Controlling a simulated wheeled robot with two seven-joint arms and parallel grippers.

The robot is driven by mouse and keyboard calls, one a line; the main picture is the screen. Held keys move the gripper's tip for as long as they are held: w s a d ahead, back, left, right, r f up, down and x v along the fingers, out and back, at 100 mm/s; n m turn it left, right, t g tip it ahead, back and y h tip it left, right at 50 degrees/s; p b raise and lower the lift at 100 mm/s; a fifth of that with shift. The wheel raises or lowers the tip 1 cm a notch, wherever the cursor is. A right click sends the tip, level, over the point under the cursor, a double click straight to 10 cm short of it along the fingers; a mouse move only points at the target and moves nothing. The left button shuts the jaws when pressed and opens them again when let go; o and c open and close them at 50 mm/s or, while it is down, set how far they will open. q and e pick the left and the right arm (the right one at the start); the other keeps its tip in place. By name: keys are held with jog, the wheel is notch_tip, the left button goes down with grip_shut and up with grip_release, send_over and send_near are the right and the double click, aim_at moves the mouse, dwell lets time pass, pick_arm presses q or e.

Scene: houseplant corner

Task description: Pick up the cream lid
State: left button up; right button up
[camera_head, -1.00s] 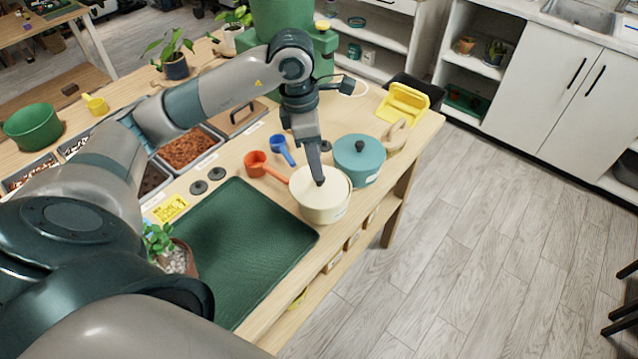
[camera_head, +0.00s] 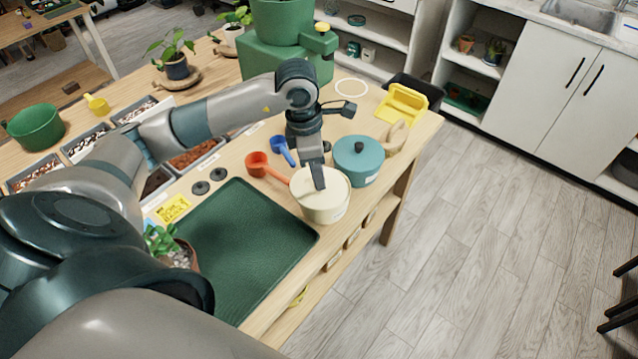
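The cream lid (camera_head: 335,181) sits on a round cream pot (camera_head: 327,213) at the front right edge of the table, just right of the green mat. My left gripper (camera_head: 319,184) points down from above, with its fingertips at the middle of the lid. Its fingers line up edge-on to the camera and look like one dark bar, so the gap between them does not show. Any knob on the cream lid is hidden behind the fingers. My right gripper is not in view.
A teal pot (camera_head: 357,172) with a dark-knobbed lid stands close behind the cream pot, to the right. An orange scoop (camera_head: 257,165) and a blue scoop (camera_head: 283,151) lie to the left. The green mat (camera_head: 245,245) is bare apart from a potted plant (camera_head: 172,248) at its left edge.

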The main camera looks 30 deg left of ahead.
pick_arm(q)
grip_shut()
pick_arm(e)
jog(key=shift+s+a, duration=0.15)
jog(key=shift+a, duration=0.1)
pick_arm(q)
jog(key=shift+r, duration=0.1)
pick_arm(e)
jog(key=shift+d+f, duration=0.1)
